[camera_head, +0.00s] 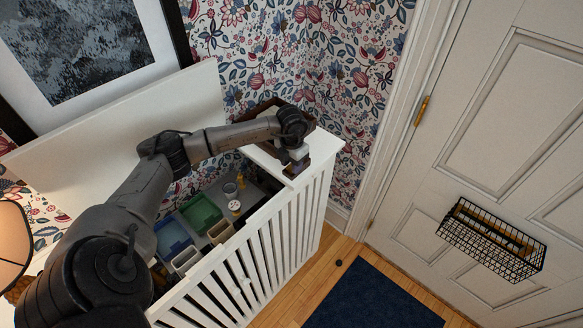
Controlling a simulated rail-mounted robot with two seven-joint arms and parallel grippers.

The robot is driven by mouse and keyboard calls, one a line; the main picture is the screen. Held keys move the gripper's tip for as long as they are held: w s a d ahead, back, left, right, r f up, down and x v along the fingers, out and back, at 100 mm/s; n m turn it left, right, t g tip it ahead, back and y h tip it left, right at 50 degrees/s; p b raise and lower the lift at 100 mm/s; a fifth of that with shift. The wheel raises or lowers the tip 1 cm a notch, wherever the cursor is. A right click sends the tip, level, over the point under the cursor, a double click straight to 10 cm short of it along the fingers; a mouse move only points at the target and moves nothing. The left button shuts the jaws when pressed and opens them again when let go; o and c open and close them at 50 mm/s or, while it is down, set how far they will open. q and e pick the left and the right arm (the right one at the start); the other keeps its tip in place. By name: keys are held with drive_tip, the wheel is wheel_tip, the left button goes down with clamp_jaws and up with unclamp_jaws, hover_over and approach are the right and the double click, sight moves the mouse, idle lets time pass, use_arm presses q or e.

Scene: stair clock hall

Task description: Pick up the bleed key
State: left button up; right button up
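My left arm comes in from the left, over the open white slatted cabinet. Its gripper (296,169) points down at the far right corner of the cabinet's top. Small dark and yellowish parts show at its fingertips. I cannot tell whether they are fingers or something held, nor whether the gripper is open or shut. I cannot make out a bleed key; it may be hidden under the gripper or wrist. A dark brown tray (258,109) sits behind the wrist on the cabinet's top, partly covered by it. My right gripper is not in view.
A white lid panel (110,143) leans up behind the cabinet. Inside are a blue bin (172,237), a green bin (201,213), pale bins and small bottles. A wire basket (491,240) hangs on the door. A dark blue rug (372,300) lies on the floor.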

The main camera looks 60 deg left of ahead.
use_arm(q)
drive_tip(key=shift+f, duration=0.15)
drive_tip(key=shift+c, duration=0.2)
clamp_jaws()
